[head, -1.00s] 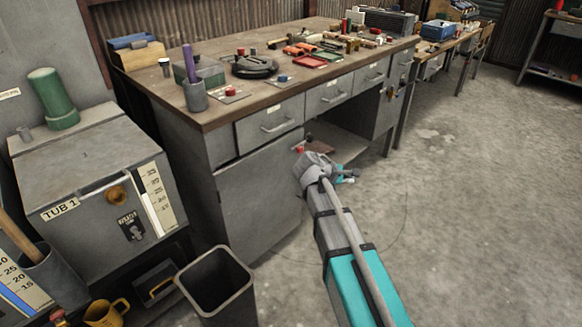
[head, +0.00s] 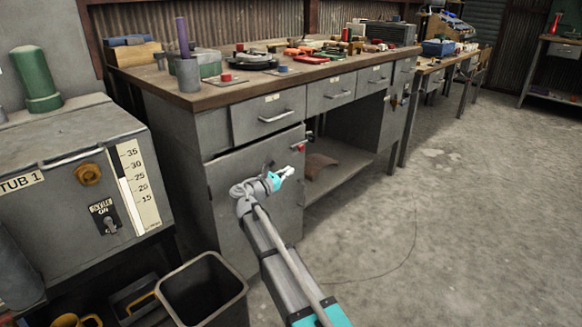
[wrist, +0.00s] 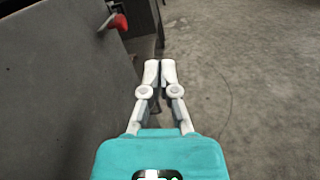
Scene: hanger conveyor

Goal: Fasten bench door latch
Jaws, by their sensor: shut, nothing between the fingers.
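The grey bench door (head: 235,205) stands at the left end of the bench and looks closed or nearly so; I cannot tell whether it is flush. The latch (head: 299,147), with a red grip, is at the upper right edge of the door. Its red grip also shows at the top of the wrist view (wrist: 119,21). I cannot make out how the latch is set. My gripper (head: 287,172) is shut and empty, just below the latch and apart from it. In the wrist view my white fingers (wrist: 160,70) are together, right of the door face and below the red grip.
An open shelf bay (head: 338,165) with a brown item lies right of the door. Drawers (head: 268,116) sit above it. A dark bin (head: 203,290) stands on the floor at lower left, near the TUB 1 unit (head: 75,170). The floor to the right is clear.

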